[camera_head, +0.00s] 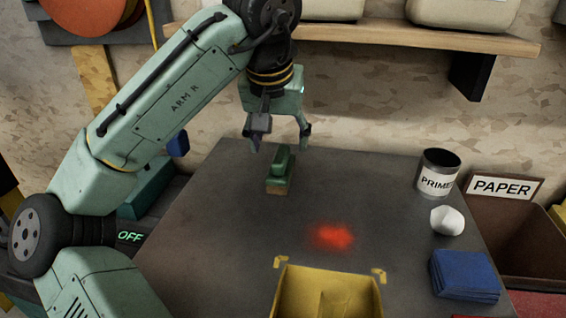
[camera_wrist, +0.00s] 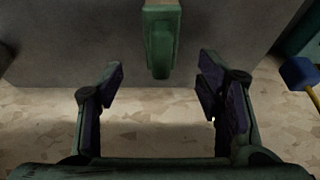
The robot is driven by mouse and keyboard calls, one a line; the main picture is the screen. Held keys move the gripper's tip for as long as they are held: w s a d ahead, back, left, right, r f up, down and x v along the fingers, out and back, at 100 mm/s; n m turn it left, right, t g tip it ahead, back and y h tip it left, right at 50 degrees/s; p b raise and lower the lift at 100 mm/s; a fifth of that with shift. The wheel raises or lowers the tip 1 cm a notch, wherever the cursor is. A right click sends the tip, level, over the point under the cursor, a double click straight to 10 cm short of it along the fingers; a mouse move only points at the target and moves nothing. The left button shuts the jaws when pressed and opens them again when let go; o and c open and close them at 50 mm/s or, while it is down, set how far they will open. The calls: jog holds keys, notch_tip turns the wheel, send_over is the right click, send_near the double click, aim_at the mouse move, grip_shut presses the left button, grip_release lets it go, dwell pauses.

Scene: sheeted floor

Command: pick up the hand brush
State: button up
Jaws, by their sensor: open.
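The hand brush (camera_head: 280,172) lies on the grey table (camera_head: 210,235) near its far edge. It has a green handle on top and a tan lower part. In the wrist view the green hand brush (camera_wrist: 160,40) shows at the top centre, ahead of the gap between the fingers. My gripper (camera_head: 279,138) is open and empty, above and slightly beyond the brush in the head view. In the wrist view my gripper (camera_wrist: 160,90) has its two fingers wide apart, and neither touches the brush.
A yellow bin (camera_head: 325,292) stands at the table's front. A primer can (camera_head: 438,172), a white lump (camera_head: 447,221) and blue cloths (camera_head: 465,275) are on the right. A red glowing spot (camera_head: 332,236) marks the middle. A shelf (camera_head: 420,38) runs along the wall behind.

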aim_at(280, 156)
jog(key=p+x, duration=0.1)
jog(key=x, duration=0.7)
jog(key=shift+f, duration=0.25)
jog(key=shift+c, duration=0.6)
jog(key=c, duration=1.2)
